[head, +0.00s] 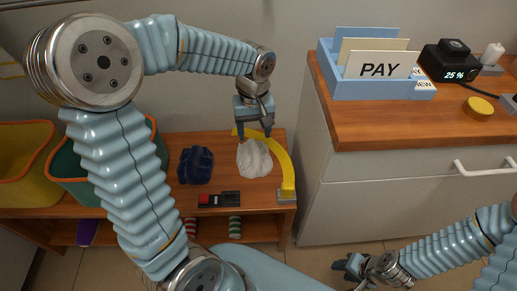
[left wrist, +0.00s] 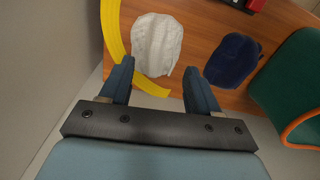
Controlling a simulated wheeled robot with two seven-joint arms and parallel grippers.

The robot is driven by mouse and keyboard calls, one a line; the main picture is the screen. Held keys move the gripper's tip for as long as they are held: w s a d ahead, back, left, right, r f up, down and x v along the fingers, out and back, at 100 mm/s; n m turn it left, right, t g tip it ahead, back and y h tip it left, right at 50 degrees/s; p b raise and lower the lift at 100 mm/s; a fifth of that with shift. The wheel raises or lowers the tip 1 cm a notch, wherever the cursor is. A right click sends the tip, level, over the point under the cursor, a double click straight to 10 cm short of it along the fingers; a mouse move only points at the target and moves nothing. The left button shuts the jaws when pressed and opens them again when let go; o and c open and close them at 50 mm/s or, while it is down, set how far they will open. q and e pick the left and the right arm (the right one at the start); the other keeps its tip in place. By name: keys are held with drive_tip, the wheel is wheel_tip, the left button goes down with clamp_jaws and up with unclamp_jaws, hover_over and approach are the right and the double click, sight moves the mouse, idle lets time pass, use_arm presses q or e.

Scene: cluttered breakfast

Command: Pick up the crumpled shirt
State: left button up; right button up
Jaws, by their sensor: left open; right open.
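Two crumpled cloth-like things lie on the low wooden bench. One is white (head: 254,159) and the other is dark blue (head: 195,165); I cannot tell for certain which is the shirt. My left gripper (head: 254,134) is open above the far edge of the white one. In the left wrist view the white cloth (left wrist: 157,44) lies just beyond and between my left gripper's open fingertips (left wrist: 160,75), and the dark blue cloth (left wrist: 233,59) lies to the right. My right gripper (head: 350,268) is open and empty, low at the bottom right, far from both.
A yellow curved strip (head: 282,161) arcs close beside the white cloth. A small black and red device (head: 219,199) lies in front. Green (head: 72,166) and yellow (head: 25,165) bins stand left. A wooden-topped cabinet (head: 400,125) rises at right, bearing a blue letter tray (head: 385,91).

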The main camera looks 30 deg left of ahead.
use_arm(q)
hover_over(255, 155)
drive_tip(key=f, duration=0.6)
drive_tip(key=shift+s+d+f, duration=0.1)
drive_tip(key=shift+s+f, duration=0.2)
drive_tip(key=shift+s, duration=0.1)
drive_tip(key=f, duration=0.5)
drive_tip(key=shift+w+f, duration=0.35)
drive_tip(key=shift+w, duration=0.05)
drive_tip(key=shift+c, duration=0.4)
drive_tip(key=c, duration=1)
drive_tip(key=shift+r, duration=0.1)
